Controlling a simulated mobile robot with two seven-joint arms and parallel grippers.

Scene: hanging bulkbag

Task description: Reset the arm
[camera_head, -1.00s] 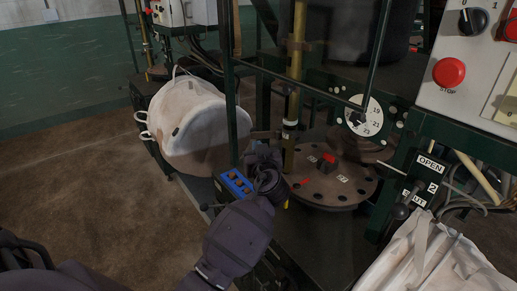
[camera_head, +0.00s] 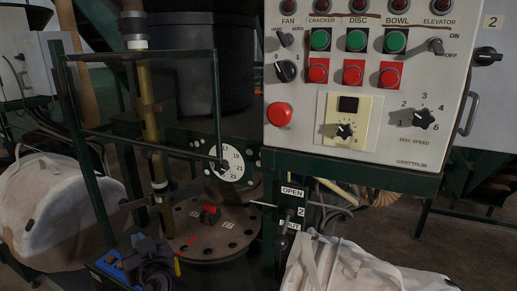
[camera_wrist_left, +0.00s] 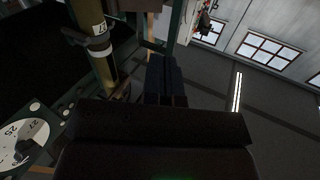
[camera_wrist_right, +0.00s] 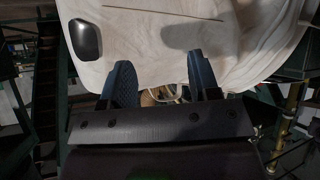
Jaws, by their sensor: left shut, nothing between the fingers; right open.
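My left gripper (camera_head: 150,262) is at the lower left of the head view, in front of the round brown plate (camera_head: 215,228) with holes. In the left wrist view its dark blue fingers (camera_wrist_left: 166,82) are together, with nothing between them. My right gripper is outside the head view.
A control panel (camera_head: 375,150) with red and green buttons stands at the right. A lever (camera_head: 282,240) stands by the OPEN sign. Green frame bars (camera_head: 218,100) surround the dial.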

